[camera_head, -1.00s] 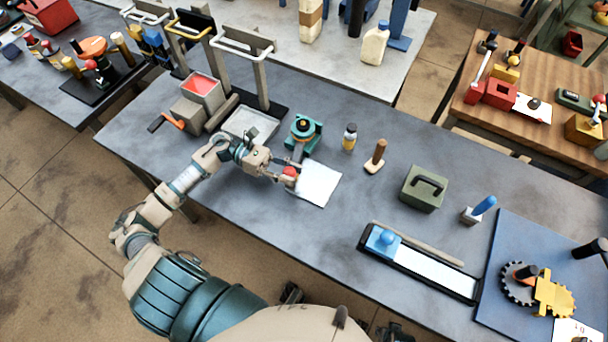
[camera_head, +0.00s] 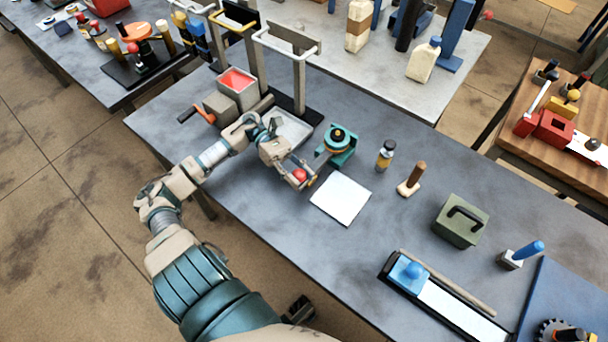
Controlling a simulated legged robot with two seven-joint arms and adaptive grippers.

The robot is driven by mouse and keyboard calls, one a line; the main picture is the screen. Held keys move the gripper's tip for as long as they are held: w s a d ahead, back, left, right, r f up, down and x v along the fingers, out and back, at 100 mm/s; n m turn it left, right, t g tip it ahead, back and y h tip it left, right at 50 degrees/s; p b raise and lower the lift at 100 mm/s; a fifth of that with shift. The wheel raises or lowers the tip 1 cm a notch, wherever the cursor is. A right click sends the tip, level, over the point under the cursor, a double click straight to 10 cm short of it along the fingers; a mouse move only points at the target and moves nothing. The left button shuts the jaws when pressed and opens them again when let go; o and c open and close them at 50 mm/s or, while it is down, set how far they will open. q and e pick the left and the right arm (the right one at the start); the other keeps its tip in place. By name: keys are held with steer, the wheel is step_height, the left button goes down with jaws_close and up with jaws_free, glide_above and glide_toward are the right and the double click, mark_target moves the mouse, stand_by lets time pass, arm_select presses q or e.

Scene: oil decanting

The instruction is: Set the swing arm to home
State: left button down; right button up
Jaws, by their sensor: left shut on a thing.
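The swing arm's teal base (camera_head: 338,147) with a dark round hub on top stands near the middle of the grey table. A red ball knob (camera_head: 299,175) shows at my left gripper (camera_head: 304,182), to the left of and nearer than the base. My left gripper is shut on this knob. The bar between the hub and the knob is mostly hidden by the gripper. A white sheet (camera_head: 341,199) lies flat on the table, just right of the gripper.
A metal tray (camera_head: 292,128) and a red-topped box (camera_head: 238,84) with an orange handle lie behind my left arm. A small bottle (camera_head: 385,155), a wooden-handled stamp (camera_head: 411,180) and a green box (camera_head: 461,220) stand to the right. Bare table lies in front of the sheet.

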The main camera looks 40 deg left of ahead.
arm_select(q)
steer(key=shift+w+a+r, duration=0.1)
steer(key=shift+r, duration=0.05)
steer(key=c, duration=0.9)
jaws_free()
steer(key=shift+o, duration=0.9)
steer(key=shift+a, duration=0.1)
steer(key=shift+a+f, duration=0.15)
steer(key=shift+f, duration=0.05)
arm_select(e)
steer(key=shift+w+a, duration=0.1)
steer(key=shift+a, duration=0.15)
arm_select(q)
step_height(320, 180, up, 9)
steer(key=shift+w+r, duration=0.1)
steer(key=shift+a+r, duration=0.15)
steer(key=shift+r, duration=0.2)
